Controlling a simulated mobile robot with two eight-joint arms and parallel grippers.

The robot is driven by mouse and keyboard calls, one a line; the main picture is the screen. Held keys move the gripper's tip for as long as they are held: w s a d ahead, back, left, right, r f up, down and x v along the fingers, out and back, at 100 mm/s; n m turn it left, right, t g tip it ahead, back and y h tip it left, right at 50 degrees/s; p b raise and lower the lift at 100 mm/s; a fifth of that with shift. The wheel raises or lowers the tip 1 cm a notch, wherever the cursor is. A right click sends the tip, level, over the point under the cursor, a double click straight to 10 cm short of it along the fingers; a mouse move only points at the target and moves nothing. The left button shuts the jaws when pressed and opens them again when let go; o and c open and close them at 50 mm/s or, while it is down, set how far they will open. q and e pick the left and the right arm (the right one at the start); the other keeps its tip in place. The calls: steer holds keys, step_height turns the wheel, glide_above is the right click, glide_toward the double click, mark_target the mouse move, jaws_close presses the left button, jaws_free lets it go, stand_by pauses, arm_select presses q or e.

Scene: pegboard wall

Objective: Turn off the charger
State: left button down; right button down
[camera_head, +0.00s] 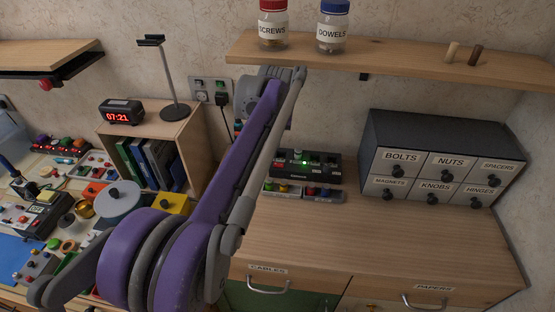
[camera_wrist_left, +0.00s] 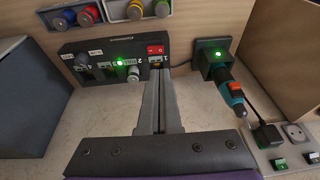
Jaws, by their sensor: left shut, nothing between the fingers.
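A black multi-bay unit (camera_wrist_left: 100,62) with a lit green light, a grey knob and a red rocker switch (camera_wrist_left: 156,50) stands on the cabinet top. It also shows in the head view (camera_head: 322,165). A smaller black dock (camera_wrist_left: 204,68) with a green light holds a teal and red hand tool (camera_wrist_left: 235,92); I cannot tell which of the two is the charger. My left gripper (camera_wrist_left: 157,72) is shut and empty, its tips right by the red switch. I cannot tell whether they touch it. In the head view my left arm hides the gripper and the dock.
A grey drawer box (camera_head: 370,140) stands to the right. A wooden shelf (camera_head: 400,58) with jars is above. A plugged-in black adapter (camera_wrist_left: 268,136) sits on the wall. The front cabinet top is clear.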

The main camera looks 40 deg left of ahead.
mark_target(276, 163)
arm_select(q)
steer(key=shift+b+x, duration=0.3)
steer(key=shift+x, duration=4.8)
steer(key=shift+s, duration=0.1)
